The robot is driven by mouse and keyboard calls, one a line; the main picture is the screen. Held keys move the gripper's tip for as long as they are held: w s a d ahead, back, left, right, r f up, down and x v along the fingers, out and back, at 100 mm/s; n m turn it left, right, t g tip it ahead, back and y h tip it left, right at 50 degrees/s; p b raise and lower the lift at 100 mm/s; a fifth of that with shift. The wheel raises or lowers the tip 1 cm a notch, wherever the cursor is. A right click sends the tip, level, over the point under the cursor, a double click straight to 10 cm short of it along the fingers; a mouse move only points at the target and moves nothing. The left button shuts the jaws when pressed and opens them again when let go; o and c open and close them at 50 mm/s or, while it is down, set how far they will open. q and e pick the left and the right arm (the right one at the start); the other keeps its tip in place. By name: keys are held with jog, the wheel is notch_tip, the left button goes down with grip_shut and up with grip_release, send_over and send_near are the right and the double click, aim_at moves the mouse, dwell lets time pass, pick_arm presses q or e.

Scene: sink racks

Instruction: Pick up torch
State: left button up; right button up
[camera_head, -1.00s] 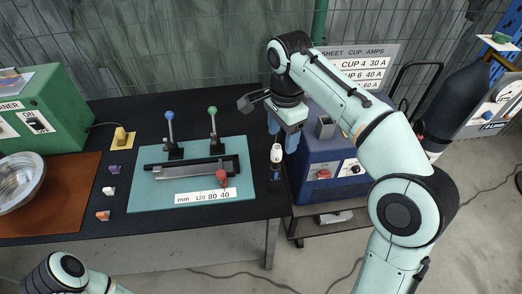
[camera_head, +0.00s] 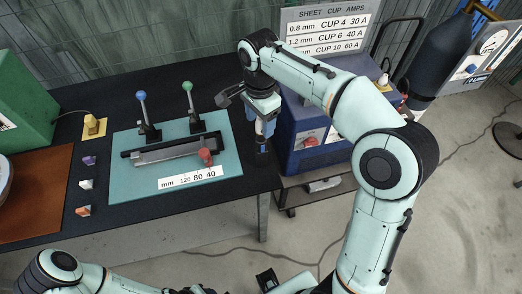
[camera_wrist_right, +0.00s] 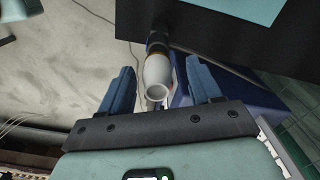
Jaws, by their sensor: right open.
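The torch, with its white cup (camera_wrist_right: 157,80) and dark body (camera_wrist_right: 157,42), stands between the fingers of my right gripper in the right wrist view. My right gripper (camera_wrist_right: 158,90) is open, with one blue finger on each side of the cup and visible gaps to it. In the head view the right gripper (camera_head: 265,127) points down at the right edge of the black table and hides most of the torch. My left arm crosses the lower left of the head view, but its fingers do not show.
A teal mat (camera_head: 123,185) with a bending fixture lies left of the right gripper. Small coloured blocks (camera_head: 87,184) lie further left. A blue machine (camera_head: 312,150) on a cart stands close on the right, with an amps sign (camera_head: 327,30) behind it.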

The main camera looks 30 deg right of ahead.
aim_at(261, 130)
jog(key=f, duration=0.3)
jog(key=shift+s+d+f, duration=0.1)
jog(key=shift+s+f, duration=0.1)
jog(key=shift+f, duration=0.2)
grip_shut()
jog(key=shift+r, duration=0.1)
dwell(1.0)
